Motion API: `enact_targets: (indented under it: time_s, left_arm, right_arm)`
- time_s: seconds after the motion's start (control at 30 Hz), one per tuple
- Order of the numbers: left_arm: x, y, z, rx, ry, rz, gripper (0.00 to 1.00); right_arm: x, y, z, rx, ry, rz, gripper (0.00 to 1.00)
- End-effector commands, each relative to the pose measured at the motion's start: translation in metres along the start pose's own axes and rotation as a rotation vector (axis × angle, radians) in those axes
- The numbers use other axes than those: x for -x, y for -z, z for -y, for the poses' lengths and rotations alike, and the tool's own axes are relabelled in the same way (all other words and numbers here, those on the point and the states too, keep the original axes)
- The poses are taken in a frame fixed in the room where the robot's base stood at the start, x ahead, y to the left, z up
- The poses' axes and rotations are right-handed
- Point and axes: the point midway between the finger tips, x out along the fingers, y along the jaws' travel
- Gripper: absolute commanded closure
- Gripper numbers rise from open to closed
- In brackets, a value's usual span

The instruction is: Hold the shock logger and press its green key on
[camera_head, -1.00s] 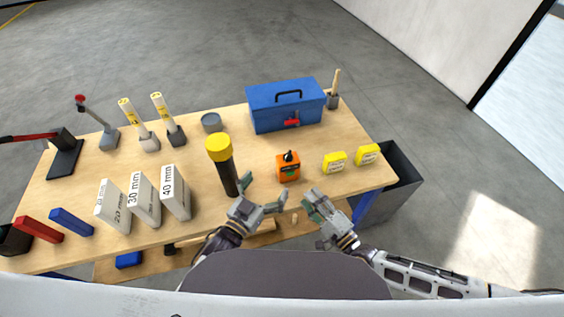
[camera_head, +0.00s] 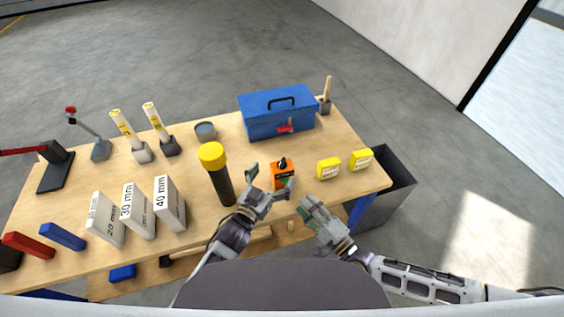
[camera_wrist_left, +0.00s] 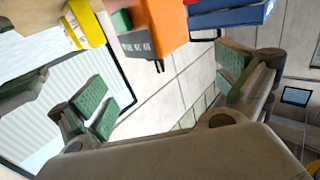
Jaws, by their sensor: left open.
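The orange shock logger (camera_head: 278,171) with a black knob on top stands upright on the bench, right of the black post with the yellow cap. It shows large in the left wrist view (camera_wrist_left: 160,22), with a green key (camera_wrist_left: 121,21) on its face. My left gripper (camera_head: 271,181) is open and empty, its fingers at the logger's near side. In the left wrist view the logger lies beyond the gap between my green-padded fingers (camera_wrist_left: 163,72); I see no contact. My right gripper (camera_head: 312,204) is at the bench's front edge, right of the logger; its opening is unclear.
The yellow-capped black post (camera_head: 222,185) stands close left of my left gripper. Two yellow boxes (camera_head: 329,168) (camera_head: 360,159) lie right of the logger. A blue toolbox (camera_head: 277,116) stands behind it. White gauge blocks (camera_head: 169,203) stand at the left. A dark bin (camera_head: 388,185) is beside the bench's right end.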

Motion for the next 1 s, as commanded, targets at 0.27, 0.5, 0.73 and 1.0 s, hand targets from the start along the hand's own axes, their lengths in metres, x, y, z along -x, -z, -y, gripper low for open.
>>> enact_targets:
  time_s: [0.27, 0.5, 0.73, 1.0]
  left_arm:
    - [-0.023, 0.001, 0.0, -0.001, 0.0, -0.002, 0.0]
    - [-0.043, 0.001, 0.0, -0.001, 0.0, -0.001, 0.0]
    - [-0.056, 0.001, 0.0, 0.0, 0.0, -0.001, 0.0]
    - [-0.06, 0.0, -0.001, 0.0, 0.0, 0.0, 0.0]
  right_arm:
    - [0.0, 0.0, 0.0, 0.0, 0.0, 0.0, 0.64]
    - [0.0, 0.0, 0.0, 0.0, 0.0, 0.0, 0.64]
    - [0.0, 0.0, 0.0, 0.0, 0.0, 0.0, 0.64]
    - [0.0, 0.0, 0.0, 0.0, 0.0, 0.0, 0.64]
